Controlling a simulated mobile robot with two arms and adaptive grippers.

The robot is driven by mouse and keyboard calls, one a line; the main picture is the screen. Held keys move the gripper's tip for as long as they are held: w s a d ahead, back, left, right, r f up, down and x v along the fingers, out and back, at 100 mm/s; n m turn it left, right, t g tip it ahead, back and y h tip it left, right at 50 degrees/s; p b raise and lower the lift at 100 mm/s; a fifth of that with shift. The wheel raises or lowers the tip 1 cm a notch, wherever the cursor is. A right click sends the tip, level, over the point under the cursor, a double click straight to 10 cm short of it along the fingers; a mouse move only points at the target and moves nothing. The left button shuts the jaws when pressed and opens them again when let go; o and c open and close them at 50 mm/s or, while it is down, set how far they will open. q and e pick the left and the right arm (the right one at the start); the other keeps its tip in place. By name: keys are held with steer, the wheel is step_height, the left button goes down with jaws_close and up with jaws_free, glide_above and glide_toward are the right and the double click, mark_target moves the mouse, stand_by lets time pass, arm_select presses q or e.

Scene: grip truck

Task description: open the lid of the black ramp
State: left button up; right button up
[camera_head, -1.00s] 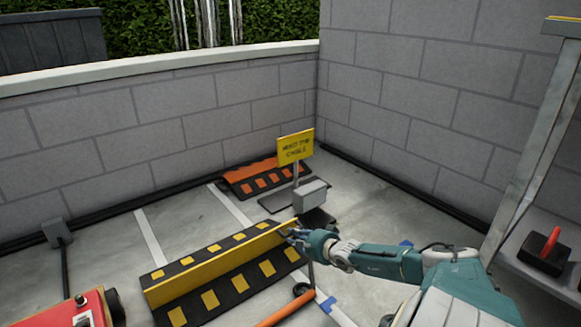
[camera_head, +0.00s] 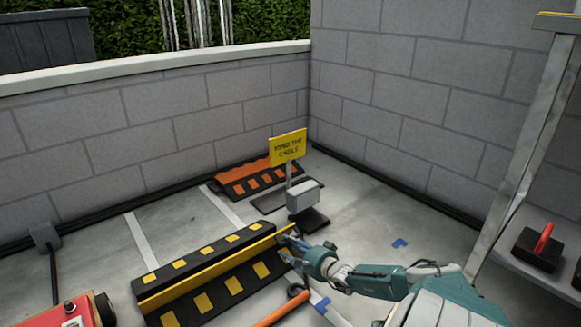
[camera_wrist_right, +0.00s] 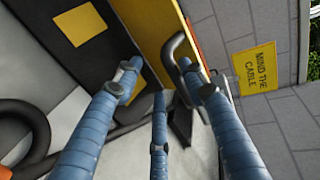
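The black ramp (camera_head: 232,303) with yellow squares lies on the floor at lower middle in the head view. Its yellow lid (camera_head: 205,270) runs lengthwise between the two rows of squares, tilted, with a dark strip behind it. My right gripper (camera_head: 289,246) is at the lid's right end. In the right wrist view, the gripper's (camera_wrist_right: 157,85) blue fingers are spread apart. The yellow lid (camera_wrist_right: 150,25) and a dark bent handle (camera_wrist_right: 175,48) lie just beyond the fingertips. Whether a finger touches the handle is unclear. My left gripper is out of view.
A "MIND THE CABLE" sign (camera_head: 288,147) with a grey box (camera_head: 302,195) stands behind the gripper. An orange-and-black ramp (camera_head: 250,179) lies by the wall. A red case (camera_head: 75,312) is at lower left. An orange bar (camera_head: 283,310) is in front.

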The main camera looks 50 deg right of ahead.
steer(key=shift+s+a+f, duration=0.1)
steer(key=shift+a+f, duration=0.05)
steer(key=shift+f, duration=0.05)
steer(key=v, duration=1.1)
steer(key=shift+s+r, duration=0.35)
stand_by(0.5)
